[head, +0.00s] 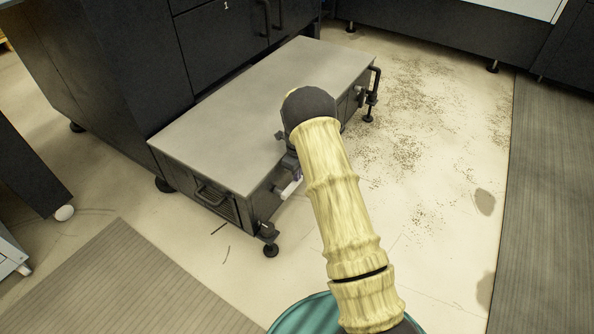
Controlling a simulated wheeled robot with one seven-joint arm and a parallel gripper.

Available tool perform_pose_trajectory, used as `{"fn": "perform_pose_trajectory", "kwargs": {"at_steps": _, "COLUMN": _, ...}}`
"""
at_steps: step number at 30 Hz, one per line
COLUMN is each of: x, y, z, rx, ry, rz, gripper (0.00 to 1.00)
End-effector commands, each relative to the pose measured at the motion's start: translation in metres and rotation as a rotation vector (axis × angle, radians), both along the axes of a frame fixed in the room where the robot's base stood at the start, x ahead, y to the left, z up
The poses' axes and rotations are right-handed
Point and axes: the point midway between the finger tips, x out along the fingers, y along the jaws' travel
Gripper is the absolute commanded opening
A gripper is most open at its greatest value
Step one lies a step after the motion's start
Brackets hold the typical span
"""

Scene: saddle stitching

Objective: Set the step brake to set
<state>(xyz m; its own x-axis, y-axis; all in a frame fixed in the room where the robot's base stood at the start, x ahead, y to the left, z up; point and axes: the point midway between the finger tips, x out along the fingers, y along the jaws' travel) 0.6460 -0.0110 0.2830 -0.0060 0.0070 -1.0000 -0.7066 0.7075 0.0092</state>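The step (262,95) is a low grey box with a flat top, standing against the dark cabinets. A pale bar-like piece (288,188) shows at its right side, beside my gripper; I cannot tell whether it is the brake lever. My arm reaches across the picture from the bottom and hides part of that side. My gripper (291,167) is a small dark shape below the arm's black end joint, close to the step's side. Its fingers are too hidden to tell open from shut, or whether it touches anything.
A black foot (269,245) stands at the step's near corner and a black bracket (372,92) at its far right corner. Grey mats (120,285) lie at lower left and far right (552,200). The speckled floor (430,150) right of the step is free.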

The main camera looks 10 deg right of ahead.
Motion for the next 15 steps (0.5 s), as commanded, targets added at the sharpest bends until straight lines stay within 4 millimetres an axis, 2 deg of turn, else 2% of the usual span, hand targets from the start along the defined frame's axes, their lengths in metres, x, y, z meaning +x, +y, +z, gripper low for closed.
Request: {"fn": "perform_pose_trajectory", "kwargs": {"at_steps": 15, "x": 0.004, "y": -0.005, "z": -0.014, "rx": -0.001, "ry": -0.001, "rz": 0.001, "gripper": 0.00}}
